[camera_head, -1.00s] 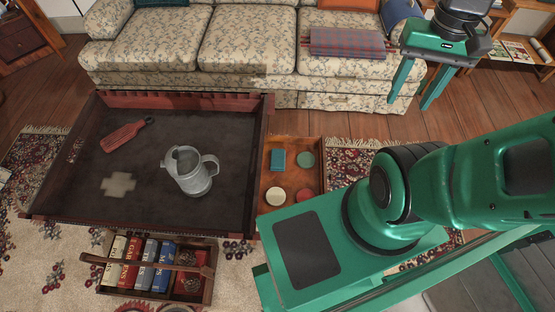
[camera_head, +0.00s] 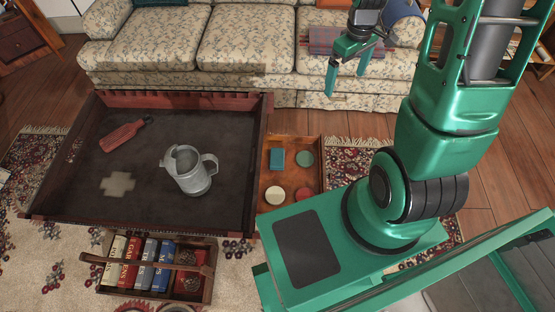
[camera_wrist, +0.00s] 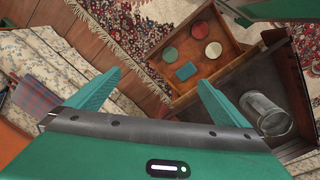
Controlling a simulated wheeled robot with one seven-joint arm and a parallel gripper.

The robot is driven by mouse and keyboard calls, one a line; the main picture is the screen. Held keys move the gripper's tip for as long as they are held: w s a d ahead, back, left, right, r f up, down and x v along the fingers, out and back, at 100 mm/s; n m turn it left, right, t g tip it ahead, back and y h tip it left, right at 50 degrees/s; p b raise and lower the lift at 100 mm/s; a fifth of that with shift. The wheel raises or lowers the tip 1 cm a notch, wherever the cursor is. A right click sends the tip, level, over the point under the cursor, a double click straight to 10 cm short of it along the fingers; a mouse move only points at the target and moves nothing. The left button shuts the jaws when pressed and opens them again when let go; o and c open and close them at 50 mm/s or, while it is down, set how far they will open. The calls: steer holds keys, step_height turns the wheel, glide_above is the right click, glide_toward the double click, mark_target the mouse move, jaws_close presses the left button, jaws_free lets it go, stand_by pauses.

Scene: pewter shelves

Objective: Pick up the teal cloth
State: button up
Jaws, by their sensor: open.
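The teal cloth (camera_head: 277,158) is a small folded rectangle in the back left of a shallow wooden tray (camera_head: 290,182). It also shows in the wrist view (camera_wrist: 186,71), just beyond the gap between my fingers. My gripper (camera_head: 347,80) is open and empty. In the head view it appears in front of the sofa, up and to the right of the cloth, apart from it. The wrist view shows both teal fingers (camera_wrist: 158,78) spread wide with nothing between them.
A green disc (camera_head: 305,159), a cream disc (camera_head: 275,195) and a red disc (camera_head: 304,195) share the tray. Left of it, a dark-topped table (camera_head: 110,205) holds a metal jug (camera_head: 191,172) and a red-handled brush (camera_head: 123,135). The sofa (camera_head: 245,45) stands behind.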

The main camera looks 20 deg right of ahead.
steer(key=w+a+f+n, duration=0.25)
steer(key=w+f, duration=0.25)
steer(key=f, duration=0.4)
steer(key=n+y, duration=0.3)
steer(key=n, duration=0.4)
glide_toward(278, 157)
steer(key=shift+t, duration=0.4)
steer(key=shift+s+x, duration=0.2)
steer(key=shift+x, duration=2.15)
steer(key=shift+s+x, duration=0.15)
steer(key=shift+x, duration=2.25)
steer(key=c, duration=0.9)
